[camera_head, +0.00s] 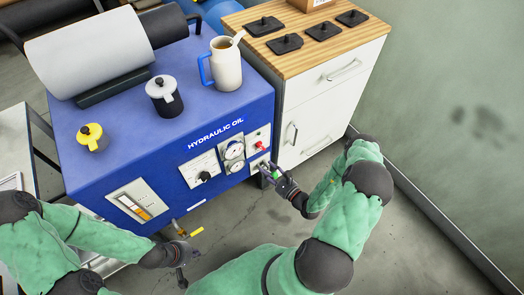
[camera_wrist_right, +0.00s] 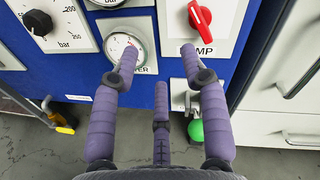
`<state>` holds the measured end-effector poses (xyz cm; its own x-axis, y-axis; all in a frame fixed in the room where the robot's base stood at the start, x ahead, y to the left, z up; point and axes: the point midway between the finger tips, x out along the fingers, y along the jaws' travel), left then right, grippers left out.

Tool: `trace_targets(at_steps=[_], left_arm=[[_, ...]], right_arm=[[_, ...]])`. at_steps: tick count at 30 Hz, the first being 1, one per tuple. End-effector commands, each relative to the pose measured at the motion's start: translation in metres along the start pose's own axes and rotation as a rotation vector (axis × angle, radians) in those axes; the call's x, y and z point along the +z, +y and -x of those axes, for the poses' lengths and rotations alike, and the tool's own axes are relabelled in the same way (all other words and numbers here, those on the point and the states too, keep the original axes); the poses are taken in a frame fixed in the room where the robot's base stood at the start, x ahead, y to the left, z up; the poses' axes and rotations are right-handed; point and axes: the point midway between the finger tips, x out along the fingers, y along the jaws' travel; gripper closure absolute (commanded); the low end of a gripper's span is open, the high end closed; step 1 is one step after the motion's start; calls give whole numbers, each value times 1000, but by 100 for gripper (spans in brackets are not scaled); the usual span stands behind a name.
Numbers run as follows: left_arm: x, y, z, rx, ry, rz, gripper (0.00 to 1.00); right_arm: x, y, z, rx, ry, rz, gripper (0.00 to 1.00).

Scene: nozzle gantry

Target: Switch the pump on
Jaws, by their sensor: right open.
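The pump switch (camera_head: 260,146) is a red knob on a white plate at the right of the blue hydraulic oil cabinet's front (camera_head: 245,118). In the right wrist view the red knob (camera_wrist_right: 200,15) sits at the top, its handle slightly tilted, above a partly covered label ending in "MP". My right gripper (camera_head: 271,170) is open and empty below the switch in the head view. In the wrist view its spread fingers (camera_wrist_right: 158,54) reach toward the panel, below and left of the knob, apart from it. My left gripper (camera_head: 182,255) hangs low before the cabinet; its jaw state is unclear.
Left of the switch are gauges (camera_head: 234,150) and a black pressure knob (camera_head: 203,177). A green ball (camera_wrist_right: 195,130) hangs below the switch panel. A yellow-ended lever (camera_head: 196,232) is near my left gripper. A white drawer cabinet (camera_head: 320,95) stands to the right.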

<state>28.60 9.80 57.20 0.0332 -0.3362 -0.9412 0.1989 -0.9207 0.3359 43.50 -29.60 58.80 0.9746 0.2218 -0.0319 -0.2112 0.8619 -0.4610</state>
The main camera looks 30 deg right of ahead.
Motion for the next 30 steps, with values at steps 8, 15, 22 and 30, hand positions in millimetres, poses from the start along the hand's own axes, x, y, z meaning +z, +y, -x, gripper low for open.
trace_targets(at_steps=[8,15,22,30], left_arm=[[0,-2,-5,0,0,0,100],[-1,-6,-17,0,1,0,100],[-1,-10,-29,0,1,0,100],[-2,-13,-35,0,1,0,100]], right_arm=[[-19,-34,3,-148,42,46,55],[-21,-37,-35,-142,39,46,55],[-22,-42,-72,-142,39,45,55],[-22,-46,-94,-143,42,43,55]])
